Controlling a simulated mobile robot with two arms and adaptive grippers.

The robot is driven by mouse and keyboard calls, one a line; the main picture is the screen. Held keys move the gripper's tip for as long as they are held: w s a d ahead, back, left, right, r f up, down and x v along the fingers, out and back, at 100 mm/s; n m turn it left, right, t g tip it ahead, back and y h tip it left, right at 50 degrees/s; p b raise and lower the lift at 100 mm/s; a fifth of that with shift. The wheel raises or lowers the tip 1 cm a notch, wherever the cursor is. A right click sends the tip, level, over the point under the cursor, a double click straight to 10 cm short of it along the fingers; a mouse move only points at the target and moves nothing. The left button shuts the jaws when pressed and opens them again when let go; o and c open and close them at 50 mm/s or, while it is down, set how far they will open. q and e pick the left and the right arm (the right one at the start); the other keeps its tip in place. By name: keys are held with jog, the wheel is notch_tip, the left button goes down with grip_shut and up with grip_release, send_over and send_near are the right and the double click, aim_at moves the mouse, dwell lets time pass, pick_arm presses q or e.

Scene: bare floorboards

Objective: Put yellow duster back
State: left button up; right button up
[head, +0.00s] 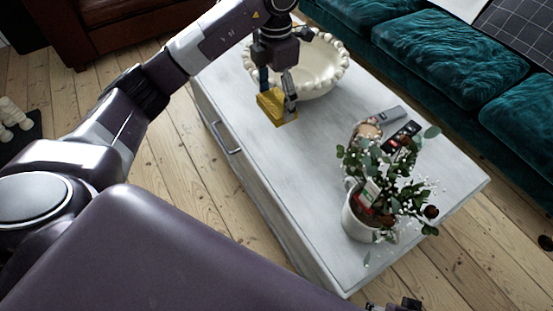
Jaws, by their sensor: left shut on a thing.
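The yellow duster (271,106) is a small folded cloth at the left edge of the white coffee table's top. My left gripper (277,92) points down and is shut on it, with its fingers on either side. The duster is at or just above the tabletop; I cannot tell whether it touches. Small dark parts at the bottom edge of the head view seem to belong to my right gripper (396,305), mostly cut off.
The white table (300,165) bears a beaded cream bowl (318,75) just behind the duster, a potted plant (360,222), a grey remote (386,115) and a dark phone-like item (404,137). A teal sofa (450,60) stands to the right. The table's middle is clear.

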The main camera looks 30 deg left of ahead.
pick_arm(q)
notch_tip(320, 180, down, 15)
jog(key=b, duration=0.2)
jog(key=shift+b, duration=0.3)
jog(key=shift+f+b, duration=0.45)
jog(key=shift+f, duration=2)
pick_arm(e)
jog(key=v, duration=0.8)
jog(key=shift+w+r+t, duration=0.3)
jog(key=shift+w+r, duration=0.05)
jog(key=shift+r, duration=0.1)
jog(key=shift+d, duration=0.15)
pick_arm(q)
jog(key=shift+f, duration=0.15)
jog(key=o, duration=1.1)
pick_arm(e)
jog(key=shift+f, duration=0.1)
